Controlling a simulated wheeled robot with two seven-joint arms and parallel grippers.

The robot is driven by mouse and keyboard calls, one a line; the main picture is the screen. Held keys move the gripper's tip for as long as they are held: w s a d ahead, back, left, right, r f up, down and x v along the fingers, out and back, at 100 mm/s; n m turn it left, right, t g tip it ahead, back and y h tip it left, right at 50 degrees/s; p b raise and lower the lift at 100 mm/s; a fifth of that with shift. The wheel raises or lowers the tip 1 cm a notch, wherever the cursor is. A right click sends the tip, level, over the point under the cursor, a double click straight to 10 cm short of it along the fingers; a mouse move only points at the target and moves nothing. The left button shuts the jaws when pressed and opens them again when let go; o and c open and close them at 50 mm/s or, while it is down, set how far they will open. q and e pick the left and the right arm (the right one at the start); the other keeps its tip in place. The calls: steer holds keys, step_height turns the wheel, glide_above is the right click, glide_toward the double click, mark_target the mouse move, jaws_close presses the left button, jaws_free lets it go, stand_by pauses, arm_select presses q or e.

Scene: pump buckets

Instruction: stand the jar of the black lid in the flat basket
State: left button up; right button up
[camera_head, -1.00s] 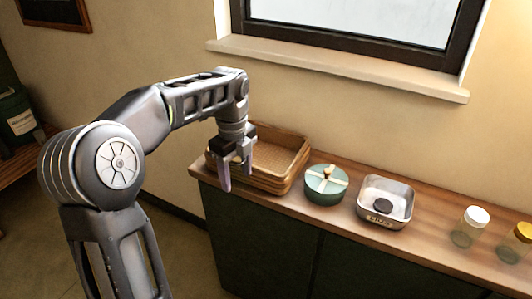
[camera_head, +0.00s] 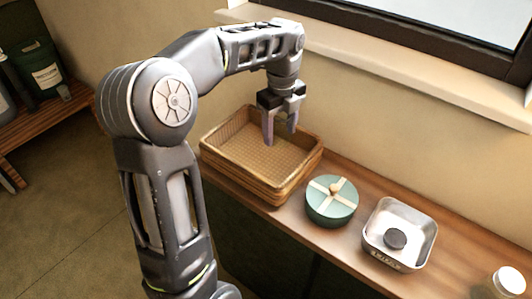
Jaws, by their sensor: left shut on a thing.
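The flat basket (camera_head: 215,150) is a wide, tan woven tray with low walls at the left end of the counter. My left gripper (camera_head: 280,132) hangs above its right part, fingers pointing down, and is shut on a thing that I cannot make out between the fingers. No jar with a black lid is clearly visible. A black round piece (camera_head: 395,239) sits low in a metal tin (camera_head: 425,228) to the right; I cannot tell whether it is a lid. My right gripper is not in view.
A round teal box (camera_head: 331,212) with a cream cross and knob stands between the basket and the tin. A white-lidded jar (camera_head: 509,281) is cut off at the lower right. The wooden counter (camera_head: 350,258) runs along the wall below the window sill (camera_head: 400,80).

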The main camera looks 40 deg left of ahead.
arm_select(q)
glide_above(279, 167)
steer(key=shift+a+f+p, duration=0.1)
steer(key=shift+f+p, duration=0.35)
steer(key=shift+f, duration=2.65)
steer(key=shift+f, duration=0.1)
steer(key=shift+f+p, duration=0.35)
steer(key=shift+f, duration=1.4)
steer(key=shift+f, duration=0.2)
steer(key=o, duration=1.6)
steer(key=shift+c, duration=0.2)
steer(key=shift+r, duration=0.1)
step_height(279, 167, up, 12)
steer(key=shift+r+b, duration=0.1)
steer(key=shift+b, duration=0.55)
